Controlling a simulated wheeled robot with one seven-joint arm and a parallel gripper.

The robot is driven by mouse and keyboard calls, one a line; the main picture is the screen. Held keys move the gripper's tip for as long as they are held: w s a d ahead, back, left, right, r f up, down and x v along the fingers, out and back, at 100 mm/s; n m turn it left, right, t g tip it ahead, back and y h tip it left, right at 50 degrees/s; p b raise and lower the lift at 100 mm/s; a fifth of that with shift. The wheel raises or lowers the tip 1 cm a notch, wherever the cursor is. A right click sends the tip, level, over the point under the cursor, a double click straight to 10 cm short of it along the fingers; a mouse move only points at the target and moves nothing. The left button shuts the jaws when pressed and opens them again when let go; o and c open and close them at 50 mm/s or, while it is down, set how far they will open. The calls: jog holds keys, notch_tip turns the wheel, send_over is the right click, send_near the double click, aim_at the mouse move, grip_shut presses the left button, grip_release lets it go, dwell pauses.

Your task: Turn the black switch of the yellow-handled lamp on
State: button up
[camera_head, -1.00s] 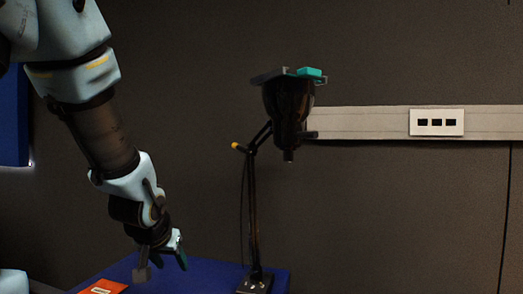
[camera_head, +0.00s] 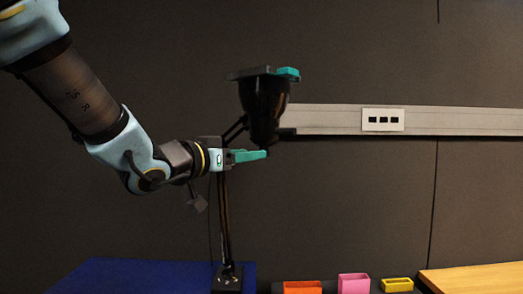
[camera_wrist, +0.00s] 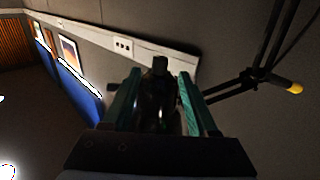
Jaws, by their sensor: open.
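The lamp has a black head (camera_head: 263,108) on a thin black stem (camera_head: 226,225), with its base (camera_head: 227,279) on a blue surface. A dark flat piece and a teal piece (camera_head: 288,72) are at the top of the head. The yellow handle (camera_wrist: 295,88) ends a black arm at right.
A wall rail (camera_head: 440,120) with a socket plate (camera_head: 383,119) runs behind the lamp. Orange (camera_head: 302,287), pink (camera_head: 354,284) and yellow (camera_head: 397,285) boxes stand low. A blue surface (camera_head: 130,275) is at left and a wooden top (camera_head: 475,280) at right.

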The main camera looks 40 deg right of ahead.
jog(key=d, duration=0.2)
jog(key=d+p, duration=0.1)
jog(key=d, duration=0.1)
jog(key=w+d, duration=0.1)
jog(key=d, duration=0.1)
jog(key=shift+d, duration=0.1)
grip_shut()
dwell(0.3)
